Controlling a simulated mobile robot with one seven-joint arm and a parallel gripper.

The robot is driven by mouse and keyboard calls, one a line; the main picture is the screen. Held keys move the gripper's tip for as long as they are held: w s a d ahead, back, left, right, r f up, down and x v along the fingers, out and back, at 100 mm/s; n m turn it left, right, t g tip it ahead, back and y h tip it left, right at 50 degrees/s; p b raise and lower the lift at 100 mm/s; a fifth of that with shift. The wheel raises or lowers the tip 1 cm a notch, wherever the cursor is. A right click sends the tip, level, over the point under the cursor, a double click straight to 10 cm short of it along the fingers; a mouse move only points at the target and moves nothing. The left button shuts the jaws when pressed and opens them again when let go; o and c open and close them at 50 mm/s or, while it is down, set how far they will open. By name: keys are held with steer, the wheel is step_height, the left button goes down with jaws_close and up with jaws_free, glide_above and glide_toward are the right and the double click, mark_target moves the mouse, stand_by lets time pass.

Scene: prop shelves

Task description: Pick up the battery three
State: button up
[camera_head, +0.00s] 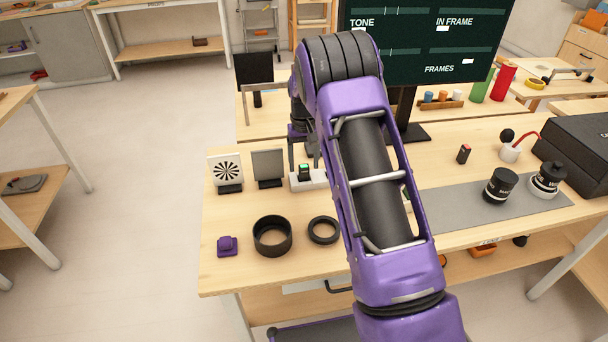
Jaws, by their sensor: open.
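A small dark battery (304,171) with a green top stands in a white holder (316,181) on the wooden table, left of my arm. Another small dark block with a red top (463,154) stands alone on the table to the right of my arm. No number can be read on either, so I cannot tell which is battery three. My gripper (305,160) is open, pointing down just above the holder, with its fingers seemingly on either side of the green-topped battery. I cannot tell whether they touch it. My arm hides the right part of the holder.
Left of the holder stand a grey panel (268,166) and a black-and-white pattern card (226,171). A black ring (272,236), a thinner ring (323,230) and a purple part (227,246) lie in front. A monitor (428,40) stands behind. Black cylinders (500,185) rest on a grey mat (450,206).

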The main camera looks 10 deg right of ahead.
mark_target(304, 174)
step_height(304, 174, down, 2)
steer(key=shift+f, duration=0.25)
jaws_close()
stand_by(0.3)
